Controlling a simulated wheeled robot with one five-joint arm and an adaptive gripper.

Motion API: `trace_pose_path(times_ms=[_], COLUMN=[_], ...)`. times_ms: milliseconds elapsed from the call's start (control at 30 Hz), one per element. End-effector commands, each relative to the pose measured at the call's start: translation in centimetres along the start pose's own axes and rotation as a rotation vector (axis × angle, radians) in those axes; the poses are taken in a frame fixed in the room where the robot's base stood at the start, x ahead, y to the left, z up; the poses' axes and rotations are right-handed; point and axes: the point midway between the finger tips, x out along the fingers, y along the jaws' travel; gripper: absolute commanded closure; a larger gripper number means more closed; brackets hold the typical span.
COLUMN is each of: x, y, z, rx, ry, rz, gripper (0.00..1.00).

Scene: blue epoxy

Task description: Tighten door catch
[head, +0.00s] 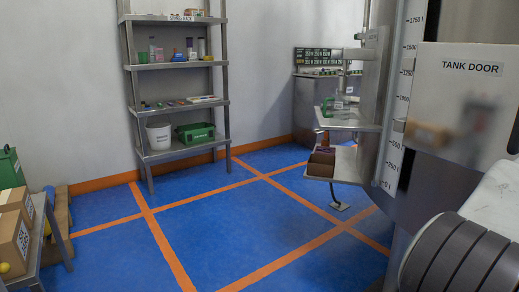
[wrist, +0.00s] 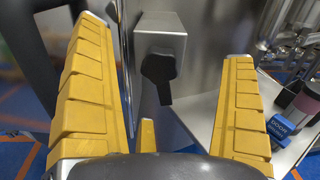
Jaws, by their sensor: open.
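In the wrist view, a black catch handle (wrist: 158,75) sits on the front of a grey metal box (wrist: 161,40), its lever pointing down. My gripper (wrist: 163,42) is open, with one yellow finger on each side of the handle. The fingers look apart from it, and nothing is held. In the head view, a panel labelled TANK DOOR (head: 460,85) is at the right, on a steel tank. The gripper and the handle cannot be made out there.
A metal shelf rack (head: 180,105) stands at the back wall. A side table with boxes (head: 15,228) is at the left. The blue floor (head: 225,215) between is clear. In the wrist view, a blue labelled box (wrist: 282,128) lies right of the right finger.

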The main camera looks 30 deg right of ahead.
Motion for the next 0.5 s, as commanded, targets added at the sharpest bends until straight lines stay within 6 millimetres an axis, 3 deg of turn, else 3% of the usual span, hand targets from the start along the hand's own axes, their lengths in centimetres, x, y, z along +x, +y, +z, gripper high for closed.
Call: trace_pose_path(times_ms=[500], x=[0.51], y=[-0.04], z=[0.10], rx=[-0.009], ry=[0.001], rz=[0.000], gripper=[0.00])
